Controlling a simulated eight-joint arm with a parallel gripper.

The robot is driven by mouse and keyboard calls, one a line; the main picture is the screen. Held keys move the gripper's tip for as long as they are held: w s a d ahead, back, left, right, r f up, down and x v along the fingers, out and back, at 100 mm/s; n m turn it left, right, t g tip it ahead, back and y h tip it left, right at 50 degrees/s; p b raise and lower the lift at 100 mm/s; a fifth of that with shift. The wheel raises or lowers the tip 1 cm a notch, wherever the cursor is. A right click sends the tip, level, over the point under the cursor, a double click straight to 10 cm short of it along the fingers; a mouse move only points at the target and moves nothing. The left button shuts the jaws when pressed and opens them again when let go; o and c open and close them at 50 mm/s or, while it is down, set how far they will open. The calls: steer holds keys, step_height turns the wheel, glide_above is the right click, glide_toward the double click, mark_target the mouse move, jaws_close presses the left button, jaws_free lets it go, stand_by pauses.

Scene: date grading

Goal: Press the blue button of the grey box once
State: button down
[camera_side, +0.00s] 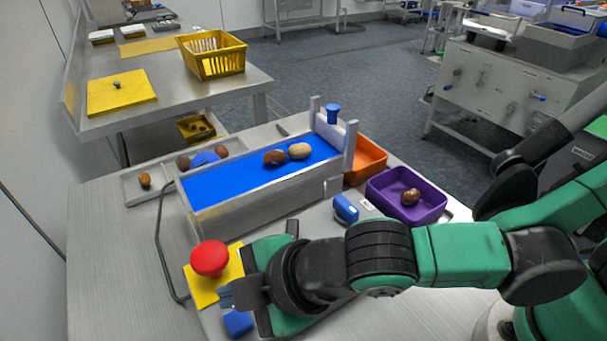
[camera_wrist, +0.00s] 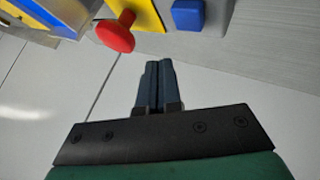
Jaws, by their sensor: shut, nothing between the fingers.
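The blue button (camera_wrist: 188,14) is a square block on the grey box (camera_wrist: 210,25) at the top of the wrist view. It also shows in the side view (camera_side: 238,323), just below my fingertips and partly hidden by my gripper. My gripper (camera_side: 226,297) is shut and empty. In the wrist view its fingertips (camera_wrist: 158,66) point up, below and left of the button, with a visible gap in the picture. Contact is not seen. Much of the grey box is hidden behind my arm in the side view.
A red mushroom button (camera_side: 209,258) on a yellow plate (camera_side: 203,292) stands close beside the blue button. A blue conveyor belt (camera_side: 230,178) carries two dates. A purple tray (camera_side: 432,206) holds a date, next to an orange tray (camera_side: 369,158). The table's left front is bare.

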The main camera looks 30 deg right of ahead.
mark_target(245, 320)
steer(key=shift+f, duration=1.3)
stand_by(1.1)
steer(key=shift+f, duration=0.45)
steer(key=shift+f, duration=0.4)
stand_by(0.5)
steer(key=shift+r, duration=0.85)
steer(key=shift+r, duration=2.5)
